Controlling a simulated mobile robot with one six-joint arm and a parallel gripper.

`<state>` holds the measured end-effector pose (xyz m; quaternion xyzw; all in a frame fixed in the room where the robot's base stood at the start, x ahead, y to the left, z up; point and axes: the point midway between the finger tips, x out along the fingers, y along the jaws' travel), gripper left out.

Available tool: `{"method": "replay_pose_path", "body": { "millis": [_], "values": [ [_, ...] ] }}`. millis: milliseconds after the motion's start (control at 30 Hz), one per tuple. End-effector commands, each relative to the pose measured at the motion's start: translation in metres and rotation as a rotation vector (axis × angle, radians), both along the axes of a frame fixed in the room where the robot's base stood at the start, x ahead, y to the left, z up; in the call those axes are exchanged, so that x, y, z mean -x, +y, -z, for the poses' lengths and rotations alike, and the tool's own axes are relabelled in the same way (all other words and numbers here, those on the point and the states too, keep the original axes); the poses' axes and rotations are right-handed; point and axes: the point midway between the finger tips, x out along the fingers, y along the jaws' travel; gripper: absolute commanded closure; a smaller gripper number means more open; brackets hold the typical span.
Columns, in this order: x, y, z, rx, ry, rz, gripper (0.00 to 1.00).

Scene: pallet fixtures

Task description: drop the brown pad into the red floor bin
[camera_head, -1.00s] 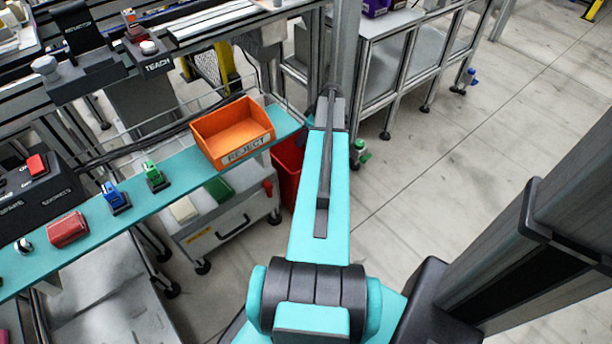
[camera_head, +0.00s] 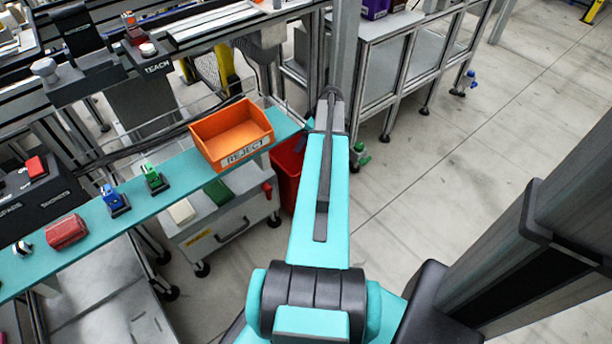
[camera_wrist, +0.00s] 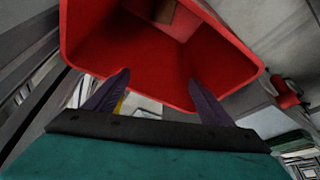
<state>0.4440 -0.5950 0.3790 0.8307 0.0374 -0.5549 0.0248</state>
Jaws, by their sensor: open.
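The red floor bin (camera_wrist: 230,62) fills the upper part of the wrist view, with its open mouth toward the camera. It also shows in the head view (camera_head: 287,172), partly hidden behind my arm and the teal shelf. A brown piece (camera_wrist: 165,11), which looks like the brown pad, shows deep inside the bin at the top edge of the wrist view; only part of it is visible. My gripper (camera_wrist: 160,80) is open, its two dark fingers apart at the bin's rim with nothing between them. In the head view my gripper is hidden by my arm.
An orange reject tray (camera_head: 232,132) sits on the teal shelf (camera_head: 165,186) left of my arm. A grey cart (camera_head: 225,228) stands below the shelf, beside the bin. A metal-framed table (camera_head: 390,75) stands behind.

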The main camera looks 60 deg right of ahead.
Motion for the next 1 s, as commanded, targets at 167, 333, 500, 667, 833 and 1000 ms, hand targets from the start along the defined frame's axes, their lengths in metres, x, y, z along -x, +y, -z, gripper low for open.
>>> {"method": "replay_pose_path", "body": {
  "millis": [167, 333, 500, 667, 833, 1000],
  "values": [
    [0.005, 0.000, -0.014, 0.001, 0.000, 0.000, 0.24],
    [0.014, -0.001, -0.037, 0.002, 0.000, 0.001, 0.24],
    [0.024, -0.003, -0.063, 0.001, 0.000, 0.002, 0.24],
    [0.034, -0.003, -0.087, 0.001, 0.000, 0.002, 0.24],
    [0.043, -0.004, -0.109, 0.001, 0.000, 0.002, 0.24],
    [0.047, -0.005, -0.122, 0.001, 0.000, 0.002, 0.24]
  ]
}}
